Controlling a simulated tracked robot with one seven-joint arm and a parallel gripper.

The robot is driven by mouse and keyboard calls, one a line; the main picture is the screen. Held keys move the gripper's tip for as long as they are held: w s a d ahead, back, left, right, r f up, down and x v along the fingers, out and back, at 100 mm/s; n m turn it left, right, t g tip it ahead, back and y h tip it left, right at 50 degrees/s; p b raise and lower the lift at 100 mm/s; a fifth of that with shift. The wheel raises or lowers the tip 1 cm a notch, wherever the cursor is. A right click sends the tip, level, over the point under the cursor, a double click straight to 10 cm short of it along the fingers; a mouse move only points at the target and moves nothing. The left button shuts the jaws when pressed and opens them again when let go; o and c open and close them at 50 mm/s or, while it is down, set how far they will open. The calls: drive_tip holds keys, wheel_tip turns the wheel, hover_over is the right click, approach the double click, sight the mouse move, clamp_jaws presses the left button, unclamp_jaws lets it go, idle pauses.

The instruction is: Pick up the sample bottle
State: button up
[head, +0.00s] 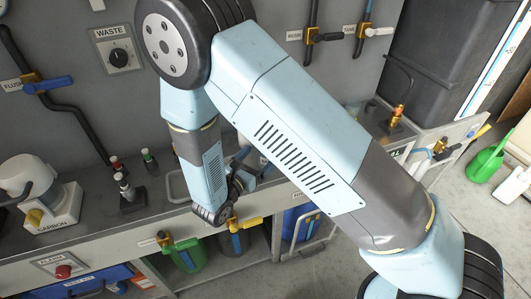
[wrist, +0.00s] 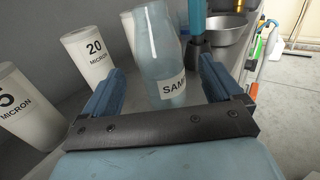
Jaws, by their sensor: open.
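The sample bottle (wrist: 160,45) is a pale blue, translucent bottle with a white label reading "SAM", the rest of it cut off from view. It stands on the grey counter in the wrist view, roughly upright. My gripper (wrist: 161,72) is open, with one blue finger on each side of the bottle in the picture. I cannot tell whether the bottle is fully between the fingers or a little beyond them. In the head view my gripper (head: 243,178) is low over the counter edge, and my arm hides the bottle.
White cartridges marked "20 micron" (wrist: 88,55) and "5 micron" (wrist: 25,105) stand left of the bottle. A blue post (wrist: 197,25) and metal basin (wrist: 226,28) are behind right. A green jug (head: 484,163) is on the floor.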

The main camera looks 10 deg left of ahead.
sight(262, 154)
drive_tip(key=shift+x, duration=2.75)
drive_tip(key=c, duration=1.2)
drive_tip(key=shift+o, duration=0.2)
drive_tip(key=shift+r, duration=0.2)
drive_tip(key=s+d+r, duration=0.7)
drive_tip(key=s+r, duration=0.5)
drive_tip(key=shift+r, duration=0.3)
drive_tip(key=shift+s, duration=0.1)
